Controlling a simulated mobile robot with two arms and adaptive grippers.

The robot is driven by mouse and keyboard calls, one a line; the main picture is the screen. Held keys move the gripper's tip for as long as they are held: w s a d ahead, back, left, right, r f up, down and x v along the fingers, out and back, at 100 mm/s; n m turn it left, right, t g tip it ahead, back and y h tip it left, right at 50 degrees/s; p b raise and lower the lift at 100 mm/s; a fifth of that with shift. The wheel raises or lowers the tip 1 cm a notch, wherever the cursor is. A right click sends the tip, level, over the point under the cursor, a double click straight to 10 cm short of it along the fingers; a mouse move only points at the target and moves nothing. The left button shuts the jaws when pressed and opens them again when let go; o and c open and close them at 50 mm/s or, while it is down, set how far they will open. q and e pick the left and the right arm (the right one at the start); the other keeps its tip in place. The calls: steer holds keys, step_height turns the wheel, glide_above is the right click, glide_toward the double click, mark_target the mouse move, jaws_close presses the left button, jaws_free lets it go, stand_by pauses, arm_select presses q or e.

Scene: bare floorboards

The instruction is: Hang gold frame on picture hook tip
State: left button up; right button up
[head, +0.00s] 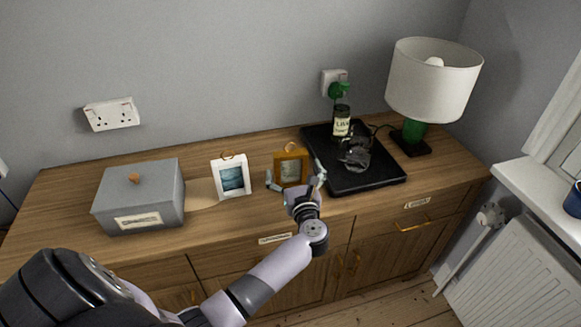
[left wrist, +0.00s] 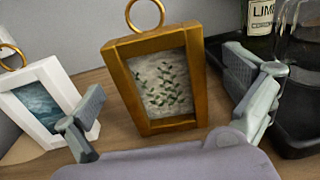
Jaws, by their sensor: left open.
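The gold frame (head: 291,167) stands upright on the wooden sideboard, with a ring on its top edge. In the left wrist view the gold frame (left wrist: 160,82) shows a leafy picture and sits between my open fingers. My left gripper (head: 296,182) is open in front of the frame, one finger to each side. In the left wrist view the left gripper's (left wrist: 168,112) fingers look apart from the frame's sides. I see no picture hook in either view. My right gripper is not in view.
A white frame (head: 232,177) stands just left of the gold one. A black tray (head: 378,180) with a bottle (head: 341,122) and glassware (head: 354,153) is close on the right. A grey box (head: 140,196) and a lamp (head: 432,82) stand farther out. Bare wood lies in front.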

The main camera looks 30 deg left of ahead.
mark_target(291, 163)
arm_select(q)
steer(key=shift+x, duration=1.55)
steer(key=shift+s, duration=0.1)
steer(key=shift+c, duration=0.2)
steer(key=c, duration=1.3)
